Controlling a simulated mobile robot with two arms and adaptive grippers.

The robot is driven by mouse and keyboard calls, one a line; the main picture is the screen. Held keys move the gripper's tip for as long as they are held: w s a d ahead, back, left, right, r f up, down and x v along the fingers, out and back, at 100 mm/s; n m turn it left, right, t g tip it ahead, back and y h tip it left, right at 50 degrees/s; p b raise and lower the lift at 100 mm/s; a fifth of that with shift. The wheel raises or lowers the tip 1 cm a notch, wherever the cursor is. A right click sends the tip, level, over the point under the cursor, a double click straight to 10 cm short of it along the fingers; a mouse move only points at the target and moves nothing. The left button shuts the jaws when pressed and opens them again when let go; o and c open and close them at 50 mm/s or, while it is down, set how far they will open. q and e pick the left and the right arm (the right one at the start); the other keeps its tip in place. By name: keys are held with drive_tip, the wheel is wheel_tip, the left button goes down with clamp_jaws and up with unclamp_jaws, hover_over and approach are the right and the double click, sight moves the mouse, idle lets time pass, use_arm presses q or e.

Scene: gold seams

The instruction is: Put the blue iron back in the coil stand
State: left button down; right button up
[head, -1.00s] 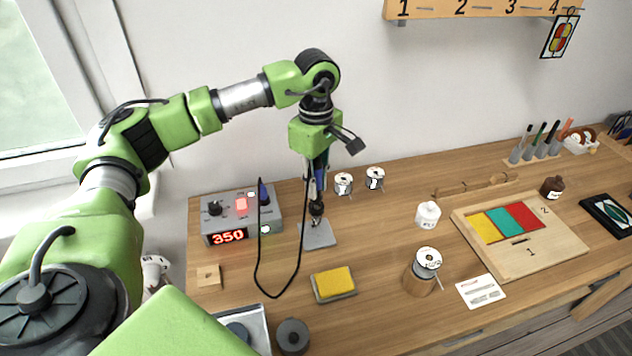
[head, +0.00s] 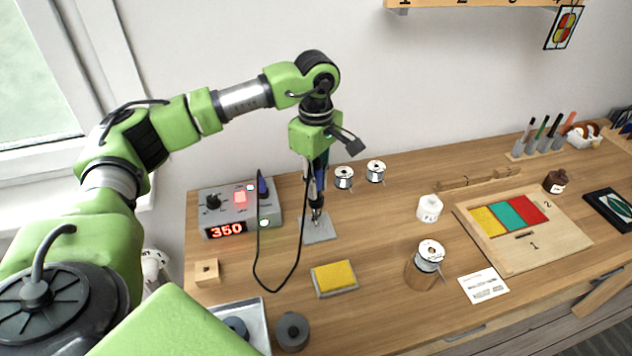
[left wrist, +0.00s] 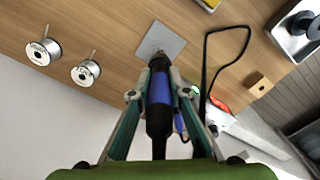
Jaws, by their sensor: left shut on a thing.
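My left gripper (head: 316,208) points down over the grey plate (head: 326,234) beside the soldering station. It is shut on the blue iron (left wrist: 160,88), which lies between the two fingers in the left wrist view, its dark front end toward the plate (left wrist: 165,38). In the head view the iron (head: 320,180) is mostly hidden by the fingers. A small dark, metallic part sits at its lower end above the plate. I cannot tell whether this is the coil stand or the iron's tip, nor whether the iron is inside a coil. My right gripper is not in view.
The station (head: 232,208) reading 350 stands left of the plate, its black cable (head: 257,262) looping in front. A yellow sponge (head: 335,277) lies in front of the plate. Two solder spools (head: 343,177) stand behind it to the right. The wood right of the plate is bare.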

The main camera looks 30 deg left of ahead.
use_arm(q)
drive_tip(key=c, duration=1.4)
unclamp_jaws()
drive_tip(key=shift+o, duration=0.2)
drive_tip(key=shift+r+p, duration=2.25)
drive_tip(key=shift+r, duration=1.25)
